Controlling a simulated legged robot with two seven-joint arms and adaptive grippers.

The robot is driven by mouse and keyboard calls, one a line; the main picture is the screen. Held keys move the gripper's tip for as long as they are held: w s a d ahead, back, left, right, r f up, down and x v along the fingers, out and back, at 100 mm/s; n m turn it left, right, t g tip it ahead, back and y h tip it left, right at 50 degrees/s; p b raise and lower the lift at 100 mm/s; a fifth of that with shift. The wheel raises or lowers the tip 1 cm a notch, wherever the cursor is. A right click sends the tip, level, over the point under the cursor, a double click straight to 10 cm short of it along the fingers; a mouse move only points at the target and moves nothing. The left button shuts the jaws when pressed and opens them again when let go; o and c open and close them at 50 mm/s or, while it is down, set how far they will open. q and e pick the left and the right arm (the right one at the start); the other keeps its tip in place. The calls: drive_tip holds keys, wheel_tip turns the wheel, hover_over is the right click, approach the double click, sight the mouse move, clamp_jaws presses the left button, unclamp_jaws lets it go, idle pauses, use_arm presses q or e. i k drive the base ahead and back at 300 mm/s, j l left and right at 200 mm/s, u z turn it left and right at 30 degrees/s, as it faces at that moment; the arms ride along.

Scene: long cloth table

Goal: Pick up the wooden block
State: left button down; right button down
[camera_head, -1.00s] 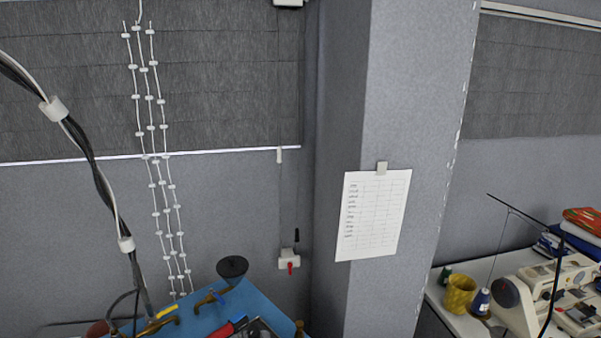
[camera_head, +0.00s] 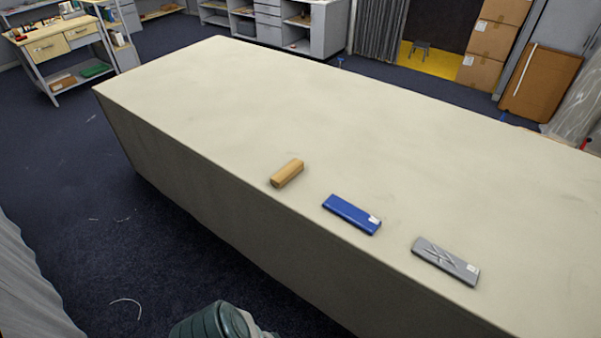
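The wooden block (camera_head: 287,174) is a small light-brown bar lying on the long cream cloth table (camera_head: 290,105), close to the table's near edge. It lies at a slant, to the left of a blue flat box. Nothing touches it. Neither of my grippers shows in the head view, so I cannot see whether they are open or shut.
A blue box (camera_head: 351,214) and a grey box (camera_head: 445,261) lie along the same edge, right of the block. A dark green rounded object (camera_head: 222,322) shows at the bottom. The table's far left is bare. Dark floor (camera_head: 110,215) lies open at left.

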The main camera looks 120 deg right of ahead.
sight(279, 179)
drive_tip(key=z, duration=4.25)
